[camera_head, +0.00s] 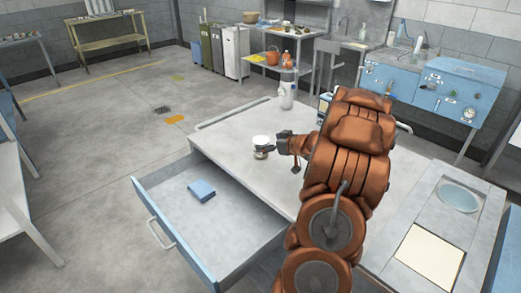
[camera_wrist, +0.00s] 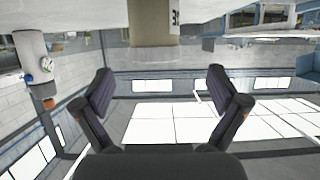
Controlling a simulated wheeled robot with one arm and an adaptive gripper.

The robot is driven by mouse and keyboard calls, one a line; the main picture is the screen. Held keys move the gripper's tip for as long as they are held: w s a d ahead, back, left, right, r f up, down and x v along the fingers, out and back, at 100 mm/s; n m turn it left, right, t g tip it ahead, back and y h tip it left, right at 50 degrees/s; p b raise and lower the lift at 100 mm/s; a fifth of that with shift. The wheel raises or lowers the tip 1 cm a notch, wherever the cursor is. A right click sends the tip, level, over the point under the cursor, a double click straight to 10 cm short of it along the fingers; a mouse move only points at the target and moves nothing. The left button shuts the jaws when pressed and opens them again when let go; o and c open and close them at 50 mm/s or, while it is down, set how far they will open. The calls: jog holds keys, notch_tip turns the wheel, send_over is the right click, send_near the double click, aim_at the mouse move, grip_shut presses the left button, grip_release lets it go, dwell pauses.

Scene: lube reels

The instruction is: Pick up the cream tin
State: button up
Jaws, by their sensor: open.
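The cream tin (camera_head: 261,141) stands on the grey tabletop near its left edge, just above the open drawer. It has a pale top, and its lower part is partly hidden by a fingertip in the head view. In the wrist view, which is upside down, the tin (camera_wrist: 152,24) shows as a beige cylinder with dark print at the top centre, beyond the fingers. My gripper (camera_head: 272,147) is beside the tin at its right in the head view. Its two dark fingers (camera_wrist: 160,88) are spread apart with nothing between the tips.
An open drawer (camera_head: 150,200) with a blue block (camera_head: 201,190) in it juts out below the tabletop (camera_head: 235,128). A pale bottle (camera_head: 287,92) stands farther back on the table. A cream panel (camera_head: 428,258) and a round basin (camera_head: 459,197) lie at the right.

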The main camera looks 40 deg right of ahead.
aim_at(263, 141)
jog(key=shift+d+p+x, duration=0.15)
jog(key=shift+p+x, duration=0.3)
jog(key=shift+x, duration=0.9)
jog(key=shift+d+p+x, duration=0.15)
jog(key=shift+p+x, duration=0.25)
jog(key=shift+x, duration=0.95)
jog(key=c, duration=1.4)
